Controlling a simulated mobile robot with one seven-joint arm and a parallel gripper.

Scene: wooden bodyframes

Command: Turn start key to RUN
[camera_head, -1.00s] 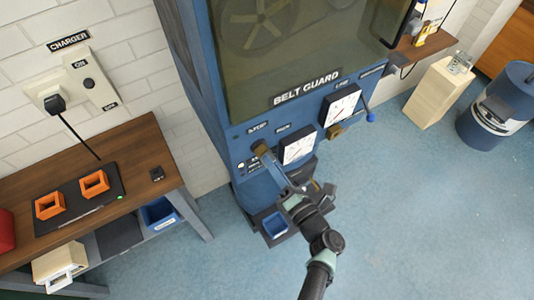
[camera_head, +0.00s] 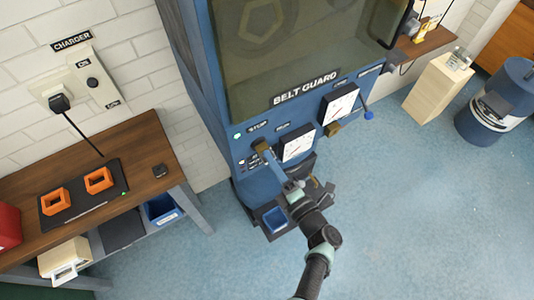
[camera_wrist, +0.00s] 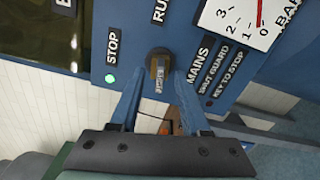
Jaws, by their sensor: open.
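The start key (camera_wrist: 158,68) is a brass-brown key or knob on the blue machine panel. In the wrist view it sits between the STOP label (camera_wrist: 112,47) and the RUN label (camera_wrist: 159,10). A green light (camera_wrist: 110,78) glows beside STOP. My gripper (camera_wrist: 158,90) is open, its two blue fingers on either side of the key's lower part; I cannot tell whether they touch it. In the head view my gripper (camera_head: 266,152) reaches the panel at the key, which is mostly hidden there.
A wooden bench (camera_head: 150,140) with a charger pad stands left.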

